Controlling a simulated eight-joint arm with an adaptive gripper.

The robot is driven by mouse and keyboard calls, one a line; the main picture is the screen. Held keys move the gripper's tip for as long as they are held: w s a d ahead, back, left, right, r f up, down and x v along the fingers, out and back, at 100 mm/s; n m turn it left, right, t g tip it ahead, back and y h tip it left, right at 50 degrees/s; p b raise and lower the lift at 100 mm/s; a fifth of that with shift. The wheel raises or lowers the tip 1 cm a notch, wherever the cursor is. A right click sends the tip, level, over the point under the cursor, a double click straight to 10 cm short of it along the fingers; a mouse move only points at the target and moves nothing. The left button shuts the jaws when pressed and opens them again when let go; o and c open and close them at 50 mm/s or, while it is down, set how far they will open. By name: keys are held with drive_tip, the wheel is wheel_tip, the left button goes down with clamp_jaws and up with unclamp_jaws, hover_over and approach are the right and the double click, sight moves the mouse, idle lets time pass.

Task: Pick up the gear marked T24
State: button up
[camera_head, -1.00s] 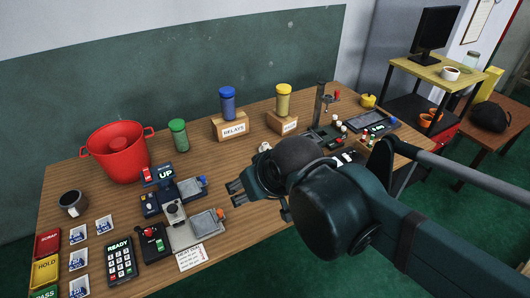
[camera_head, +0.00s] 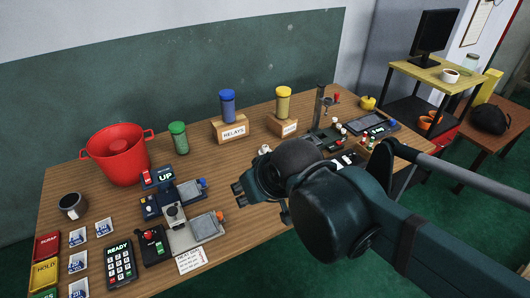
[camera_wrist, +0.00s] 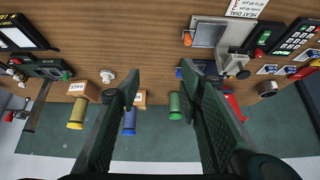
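A small pale gear-like piece (camera_wrist: 107,76) lies on the wooden bench near the block marked RAGS in the wrist view. A whitish piece that may be the same one shows just behind my gripper in the head view (camera_head: 264,149). No T24 mark can be read on it. My gripper (camera_head: 238,192) hangs above the bench, right of the grey and blue device, with its fingers pointing left. In the wrist view my gripper (camera_wrist: 160,78) is open, with nothing between its fingers. The pale piece is left of the fingers there. My arm hides part of the bench's right side.
A red pot (camera_head: 116,156), a green-lidded jar (camera_head: 178,138), a blue canister (camera_head: 227,104) and a yellow canister (camera_head: 283,103) stand along the back. A grey and blue device (camera_head: 180,211) is left of my gripper. A stand (camera_head: 319,110) rises at the right. Bare wood lies between.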

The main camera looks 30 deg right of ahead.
drive_tip(key=shift+w+r, duration=0.1)
drive_tip(key=shift+w, duration=0.05)
drive_tip(key=m+g+h+p, duration=0.3)
drive_tip(key=m+g+p, duration=0.1)
drive_tip(key=m+p, duration=0.7)
hover_over(264, 148)
drive_tip(key=s+a, duration=0.2)
wheel_tip(264, 148, down, 13)
drive_tip(key=n, duration=0.1)
drive_tip(key=shift+x, duration=1.35)
